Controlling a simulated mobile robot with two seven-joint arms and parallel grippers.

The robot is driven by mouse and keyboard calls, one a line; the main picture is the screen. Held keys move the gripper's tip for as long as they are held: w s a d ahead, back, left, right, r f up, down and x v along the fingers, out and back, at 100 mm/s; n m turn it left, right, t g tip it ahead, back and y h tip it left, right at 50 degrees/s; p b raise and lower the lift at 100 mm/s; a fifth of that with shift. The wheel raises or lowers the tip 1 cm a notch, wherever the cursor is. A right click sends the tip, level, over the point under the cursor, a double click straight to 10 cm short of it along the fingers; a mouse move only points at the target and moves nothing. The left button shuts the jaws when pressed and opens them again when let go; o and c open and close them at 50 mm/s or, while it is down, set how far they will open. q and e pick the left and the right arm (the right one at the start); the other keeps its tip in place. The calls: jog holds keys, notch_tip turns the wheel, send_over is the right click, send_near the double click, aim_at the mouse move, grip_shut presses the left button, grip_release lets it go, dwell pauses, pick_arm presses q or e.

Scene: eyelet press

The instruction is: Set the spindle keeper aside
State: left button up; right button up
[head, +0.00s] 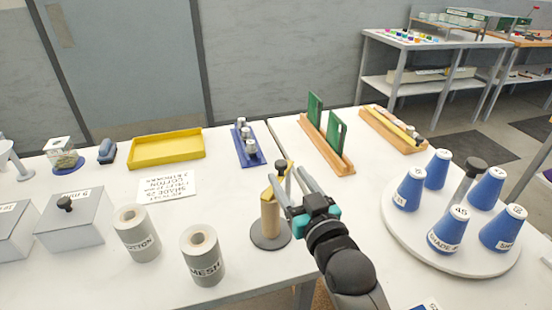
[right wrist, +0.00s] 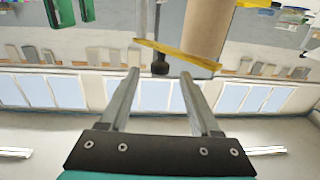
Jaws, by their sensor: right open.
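A spindle stand with a round grey base (head: 270,242) carries an upright tan roll (head: 270,218). Nothing is held. My left gripper is out of view.
Two grey rolls, COTTON (head: 136,235) and MESH (head: 203,258), stand left of the stand. A yellow tray (head: 167,150), a blue rack (head: 246,145) and a wooden rack with green boards (head: 327,143) lie behind. A white turntable (head: 450,258) with blue cones is right.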

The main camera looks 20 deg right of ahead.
aim_at(279, 162)
jog(key=w, duration=0.5)
jog(key=w+b, duration=0.1)
jog(key=w, duration=0.2)
jog(key=shift+a, duration=0.4)
grip_shut()
dwell(1.1)
